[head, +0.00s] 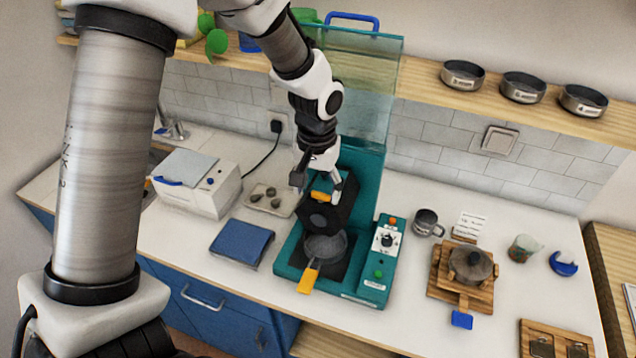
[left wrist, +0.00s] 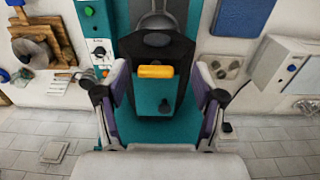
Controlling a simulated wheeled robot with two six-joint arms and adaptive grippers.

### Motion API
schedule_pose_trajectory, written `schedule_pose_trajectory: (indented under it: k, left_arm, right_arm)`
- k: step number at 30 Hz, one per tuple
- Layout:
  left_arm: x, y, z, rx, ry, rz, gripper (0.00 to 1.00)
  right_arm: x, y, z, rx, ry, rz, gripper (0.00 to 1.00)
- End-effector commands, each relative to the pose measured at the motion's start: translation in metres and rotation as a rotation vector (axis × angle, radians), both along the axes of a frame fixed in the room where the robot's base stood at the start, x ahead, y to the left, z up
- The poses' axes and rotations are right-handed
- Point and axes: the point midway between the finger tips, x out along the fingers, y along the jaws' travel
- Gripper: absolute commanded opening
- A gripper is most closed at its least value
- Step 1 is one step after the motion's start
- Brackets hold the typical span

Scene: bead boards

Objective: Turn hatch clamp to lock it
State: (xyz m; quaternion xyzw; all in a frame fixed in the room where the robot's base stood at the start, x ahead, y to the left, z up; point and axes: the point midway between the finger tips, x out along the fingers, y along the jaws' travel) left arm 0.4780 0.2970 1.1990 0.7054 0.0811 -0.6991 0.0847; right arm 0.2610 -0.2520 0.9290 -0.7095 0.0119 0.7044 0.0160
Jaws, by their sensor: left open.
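The teal machine (head: 283,262) stands on the counter with a black block (head: 325,214) on it. A short orange bar (head: 320,196), which looks like the hatch clamp, sits on the block. In the left wrist view the orange bar (left wrist: 156,71) lies crosswise on the black block (left wrist: 176,50), above a teal front face with a small dark knob (left wrist: 164,106). My left gripper (head: 318,186) is open above the block. In the left wrist view its fingers (left wrist: 158,88) stand wide on both sides of the bar, apart from it. My right gripper is not in view.
A clear panel (head: 352,85) stands up behind the block. A round pan (head: 325,247) with an orange handle is in front. A control box (head: 385,240) is at the right, a white appliance (head: 200,188) and blue mat (head: 241,243) at the left. A wooden stand (head: 448,285) is further right.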

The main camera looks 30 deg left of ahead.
Motion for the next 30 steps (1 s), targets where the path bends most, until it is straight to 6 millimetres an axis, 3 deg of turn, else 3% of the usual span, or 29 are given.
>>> schedule_pose_trajectory:
  k: [8,9,14,30]
  left_arm:
    - [0.0,-0.0002,-0.0081,-0.001,0.0,0.001,0.69]
    - [-0.0001,-0.0002,-0.008,-0.001,0.0,0.001,0.65]
    - [-0.0003,-0.0002,-0.0079,-0.001,0.0,0.001,0.09]
    - [-0.0007,-0.0002,-0.0091,0.0,0.002,-0.029,0.09]
  right_arm:
    - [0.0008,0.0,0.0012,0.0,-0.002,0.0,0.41]
    - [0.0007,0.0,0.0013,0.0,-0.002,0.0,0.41]
    - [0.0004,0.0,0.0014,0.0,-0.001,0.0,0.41]
    - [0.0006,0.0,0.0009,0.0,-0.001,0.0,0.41]
